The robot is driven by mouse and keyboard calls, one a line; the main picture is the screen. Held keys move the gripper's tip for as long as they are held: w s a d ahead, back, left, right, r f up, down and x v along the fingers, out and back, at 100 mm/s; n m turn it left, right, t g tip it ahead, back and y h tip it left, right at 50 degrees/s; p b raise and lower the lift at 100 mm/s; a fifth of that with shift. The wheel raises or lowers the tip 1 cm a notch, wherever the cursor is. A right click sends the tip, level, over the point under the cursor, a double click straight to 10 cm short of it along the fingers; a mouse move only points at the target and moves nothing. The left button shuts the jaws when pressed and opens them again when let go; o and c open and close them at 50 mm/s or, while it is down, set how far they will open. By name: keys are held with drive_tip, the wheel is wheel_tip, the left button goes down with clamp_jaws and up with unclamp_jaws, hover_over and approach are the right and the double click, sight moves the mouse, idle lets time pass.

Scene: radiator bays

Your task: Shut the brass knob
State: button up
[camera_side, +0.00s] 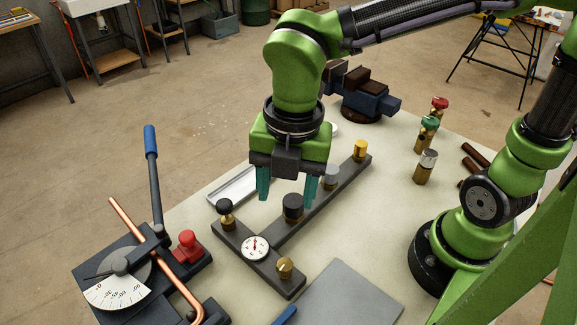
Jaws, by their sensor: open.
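A dark grey T-shaped manifold (318,193) lies on the pale bench top. A taller yellow-gold knob (361,150) stands at the far end of the long bar. I cannot tell the setting of either. My gripper (287,190) points down above the long bar with its two teal fingers apart and nothing between them. It is apart from both gold-coloured knobs, over the black knob (293,206) in this view. A grey knob (330,176) is partly hidden by a finger.
A black-topped knob (225,210) and a dial gauge (256,247) sit on the crossbar. A pipe bender (130,270) with a blue-handled lever stands at left. Several loose valves (427,133) stand at right. A grey plate (340,297) lies in front.

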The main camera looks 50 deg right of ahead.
sight(285, 263)
drive_tip(key=f+n, duration=0.2)
drive_tip(key=f, duration=0.3)
drive_tip(key=s+a+f+n, duration=0.1)
drive_tip(key=f+n, duration=0.2)
drive_tip(key=f, duration=0.2)
drive_tip(key=a+f+n, duration=0.1)
drive_tip(key=f+n, duration=0.2)
drive_tip(key=f, duration=0.2)
drive_tip(key=shift+s+f, duration=0.25)
drive_tip(key=shift+f, duration=0.1)
drive_tip(key=c, duration=1.1)
drive_tip(key=shift+o, duration=0.2)
